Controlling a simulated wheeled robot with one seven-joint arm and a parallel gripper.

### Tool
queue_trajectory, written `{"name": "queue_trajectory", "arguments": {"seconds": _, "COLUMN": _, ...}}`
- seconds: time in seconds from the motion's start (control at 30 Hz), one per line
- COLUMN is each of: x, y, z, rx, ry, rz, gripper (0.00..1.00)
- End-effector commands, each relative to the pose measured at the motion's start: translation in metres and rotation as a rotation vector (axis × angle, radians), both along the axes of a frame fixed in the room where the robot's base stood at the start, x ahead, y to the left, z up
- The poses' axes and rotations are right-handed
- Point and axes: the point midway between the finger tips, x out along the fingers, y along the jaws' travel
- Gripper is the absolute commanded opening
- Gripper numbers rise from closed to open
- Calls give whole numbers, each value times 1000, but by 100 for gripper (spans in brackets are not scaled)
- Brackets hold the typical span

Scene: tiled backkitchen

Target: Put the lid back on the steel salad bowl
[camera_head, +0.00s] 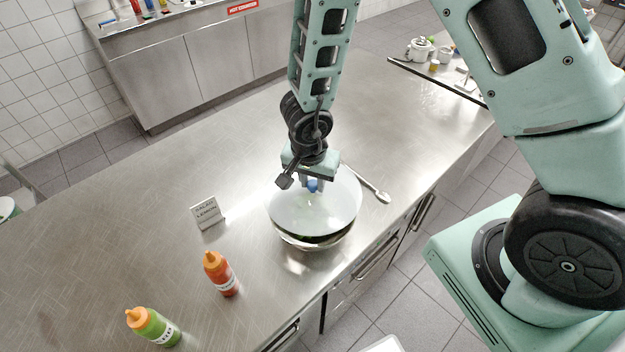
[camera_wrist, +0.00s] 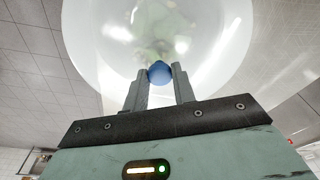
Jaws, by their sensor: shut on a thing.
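The lid (camera_head: 300,212) is a clear, whitish disc with a blue knob. My gripper (camera_head: 313,185) is shut on the blue knob from above. In the wrist view the blue knob (camera_wrist: 160,72) sits between my two fingertips, with the translucent lid (camera_wrist: 90,40) spread around it. The steel salad bowl (camera_head: 315,243) stands on the steel counter beneath the lid. A dark gap with some green shows between the lid and the bowl's near rim. I cannot tell whether the lid touches the rim elsewhere. Green contents show blurred through the lid in the wrist view.
A metal spoon (camera_head: 376,190) lies right of the bowl. A small sign (camera_head: 207,214) stands to the left. A red bottle (camera_head: 221,274) and a green bottle (camera_head: 154,327) stand at the front left. The counter's left part (camera_head: 110,230) is clear.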

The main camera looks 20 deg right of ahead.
Motion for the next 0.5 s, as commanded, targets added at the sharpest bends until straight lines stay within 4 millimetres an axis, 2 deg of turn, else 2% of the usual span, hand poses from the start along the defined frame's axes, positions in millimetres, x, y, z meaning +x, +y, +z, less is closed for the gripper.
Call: {"name": "queue_trajectory", "arguments": {"seconds": 0.5, "x": 0, "y": 0, "z": -45, "rx": -1, "ry": 1, "rz": 0, "gripper": 3}}
